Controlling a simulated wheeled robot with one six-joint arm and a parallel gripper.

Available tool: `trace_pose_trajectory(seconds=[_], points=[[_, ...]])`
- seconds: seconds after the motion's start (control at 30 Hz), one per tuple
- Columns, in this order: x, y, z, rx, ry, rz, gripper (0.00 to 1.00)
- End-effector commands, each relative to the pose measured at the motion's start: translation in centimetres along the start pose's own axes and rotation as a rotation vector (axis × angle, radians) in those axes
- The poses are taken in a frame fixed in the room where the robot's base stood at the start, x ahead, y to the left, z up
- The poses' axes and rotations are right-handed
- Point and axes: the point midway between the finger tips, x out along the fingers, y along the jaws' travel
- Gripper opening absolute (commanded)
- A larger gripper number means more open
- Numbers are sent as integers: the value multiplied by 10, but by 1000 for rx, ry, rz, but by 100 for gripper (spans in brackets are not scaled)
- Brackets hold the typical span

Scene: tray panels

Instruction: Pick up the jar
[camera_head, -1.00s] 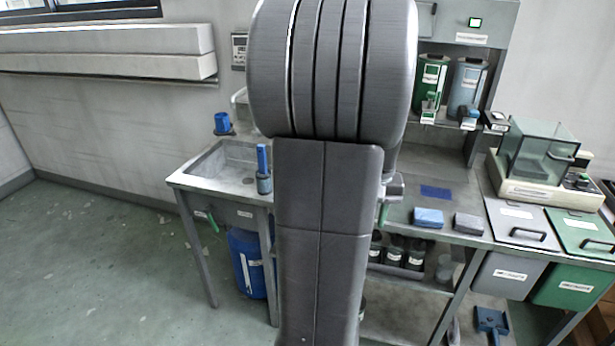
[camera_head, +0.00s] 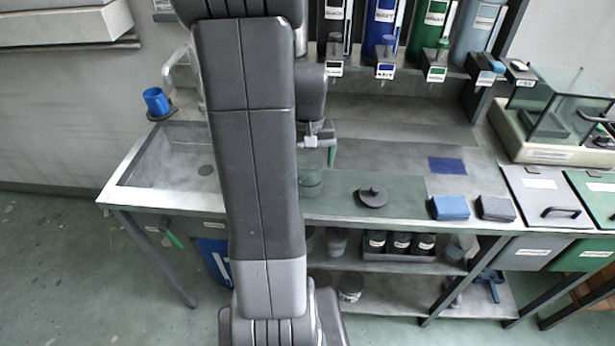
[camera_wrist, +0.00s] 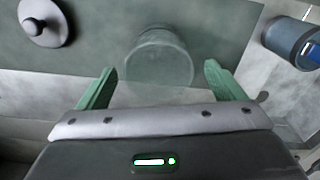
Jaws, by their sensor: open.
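The jar is a clear, greenish glass jar (camera_head: 311,182) on the workbench, just right of my arm in the head view. In the wrist view the jar (camera_wrist: 160,57) appears ahead of my gripper (camera_wrist: 162,86), roughly centred between its two green fingers. The fingers are spread apart with nothing gripped. In the head view my gripper (camera_head: 331,155) is partly hidden by my arm and appears above and behind the jar.
A sink (camera_head: 165,165) is at the left, partly behind my arm. A blue holder (camera_wrist: 290,38) stands near the jar in the wrist view. Dispensers (camera_head: 381,30) hang above the back.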

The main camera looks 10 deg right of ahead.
Motion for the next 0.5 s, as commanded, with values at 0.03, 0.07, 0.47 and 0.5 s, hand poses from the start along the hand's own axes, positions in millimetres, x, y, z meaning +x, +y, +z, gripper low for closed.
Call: trace_pose_trajectory(seconds=[0.03, 0.07, 0.47, 0.5], points=[[3, 0, 1, 0, -2, 0, 89], [4, 0, 1, 0, -2, 0, 89], [48, 0, -1, 0, -3, 0, 89], [51, 0, -1, 0, -3, 0, 89]])
